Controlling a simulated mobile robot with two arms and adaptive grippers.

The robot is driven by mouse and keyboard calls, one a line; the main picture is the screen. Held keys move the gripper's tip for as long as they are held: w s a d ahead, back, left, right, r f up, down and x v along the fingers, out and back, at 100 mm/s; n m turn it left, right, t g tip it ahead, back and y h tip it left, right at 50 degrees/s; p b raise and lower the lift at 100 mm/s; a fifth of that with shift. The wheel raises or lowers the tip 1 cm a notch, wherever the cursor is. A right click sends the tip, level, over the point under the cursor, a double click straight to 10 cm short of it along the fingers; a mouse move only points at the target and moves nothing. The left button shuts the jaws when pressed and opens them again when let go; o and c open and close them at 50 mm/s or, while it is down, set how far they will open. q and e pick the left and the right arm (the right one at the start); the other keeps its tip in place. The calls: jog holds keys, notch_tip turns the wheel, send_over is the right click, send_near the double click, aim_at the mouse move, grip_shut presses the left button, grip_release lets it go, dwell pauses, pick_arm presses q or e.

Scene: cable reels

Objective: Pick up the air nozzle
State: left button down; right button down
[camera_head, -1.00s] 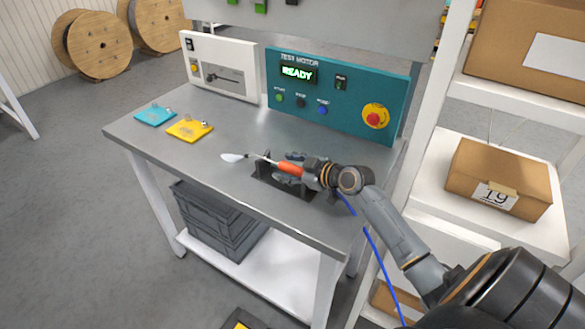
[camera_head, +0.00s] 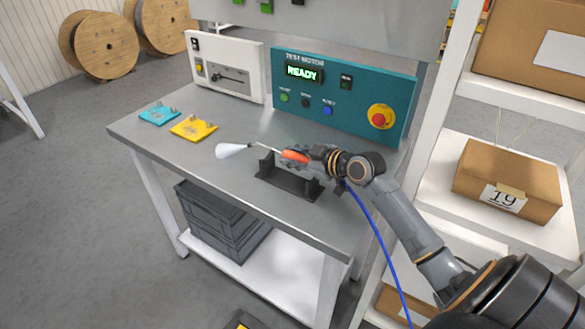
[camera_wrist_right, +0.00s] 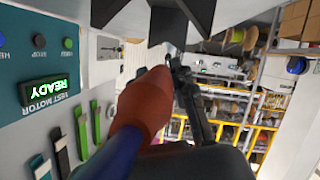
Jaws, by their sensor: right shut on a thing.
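A gap shows between nozzle and cradle. A blue hose (camera_head: 377,230) hangs down beside my right arm. In the right wrist view the orange handle (camera_wrist_right: 142,105) lies close to the camera, beside a dark finger. My left gripper is not in view.
The grey workbench (camera_head: 230,178) carries a teal test panel (camera_head: 345,88), a white switch box (camera_head: 225,65), and blue (camera_head: 159,115) and yellow (camera_head: 193,128) plates. A white shelf with cardboard boxes (camera_head: 507,178) stands close on the right. A grey crate (camera_head: 222,215) is below.

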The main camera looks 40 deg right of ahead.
jog(key=s+a+r+b, duration=0.2)
jog(key=s+a+r, duration=0.2)
jog(key=s+r, duration=0.5)
jog(key=s, duration=0.3)
jog(key=shift+s+a, duration=0.35)
jog(key=shift+a, duration=0.05)
